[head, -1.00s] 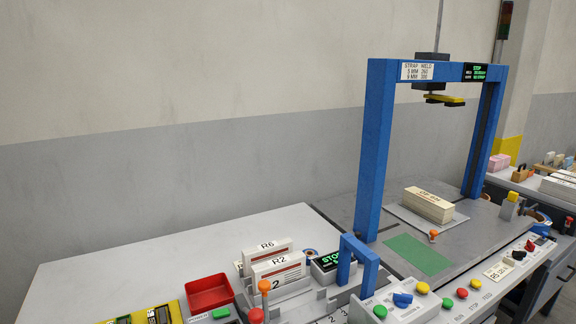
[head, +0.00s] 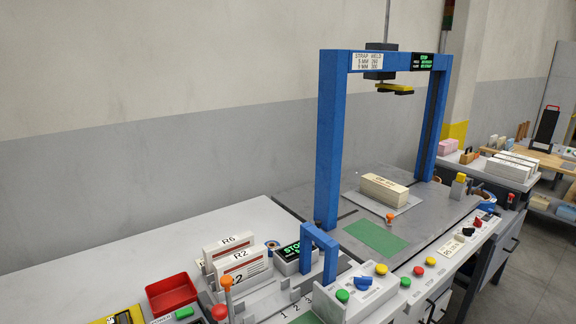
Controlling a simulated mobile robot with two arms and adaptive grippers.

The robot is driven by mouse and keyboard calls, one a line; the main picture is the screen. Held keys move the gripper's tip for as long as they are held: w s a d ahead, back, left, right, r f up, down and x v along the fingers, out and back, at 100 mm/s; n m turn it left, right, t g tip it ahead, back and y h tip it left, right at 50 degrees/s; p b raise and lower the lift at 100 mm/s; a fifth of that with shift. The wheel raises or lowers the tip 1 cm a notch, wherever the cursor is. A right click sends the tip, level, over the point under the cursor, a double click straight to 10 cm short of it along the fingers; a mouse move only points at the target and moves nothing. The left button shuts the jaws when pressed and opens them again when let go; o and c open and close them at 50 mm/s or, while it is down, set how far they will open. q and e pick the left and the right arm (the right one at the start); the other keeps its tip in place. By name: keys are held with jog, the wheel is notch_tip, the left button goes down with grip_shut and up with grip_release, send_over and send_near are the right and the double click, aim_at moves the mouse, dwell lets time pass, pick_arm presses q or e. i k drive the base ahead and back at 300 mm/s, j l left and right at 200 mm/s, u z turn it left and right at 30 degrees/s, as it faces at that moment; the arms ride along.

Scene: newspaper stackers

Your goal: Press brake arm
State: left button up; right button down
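Neither of my grippers is in the head view. No part is labelled as a brake arm, and I cannot tell which part it is. A lever with an orange knob (head: 227,282) stands at the lower left, near a red knob (head: 219,312). A small orange knob (head: 390,217) stands on the press bed beside a green pad (head: 375,236). A blue press frame (head: 333,140) rises over the bed, with a yellow-edged head (head: 396,89) hanging from its crossbar. A tan stack (head: 385,189) lies on a light plate under it.
A control box (head: 360,294) with coloured buttons and a blue switch stands in front. A small blue arch (head: 318,241), cards marked R6 and R2 (head: 245,262) and a red tray (head: 172,294) are to its left. The table's back left is clear.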

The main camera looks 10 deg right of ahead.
aim_at(510, 196)
jog(key=l+z, duration=0.3)
jog(key=l, duration=0.55)
jog(key=i+l+z, duration=0.1)
jog(key=l+z, duration=0.2)
jog(key=l, duration=0.55)
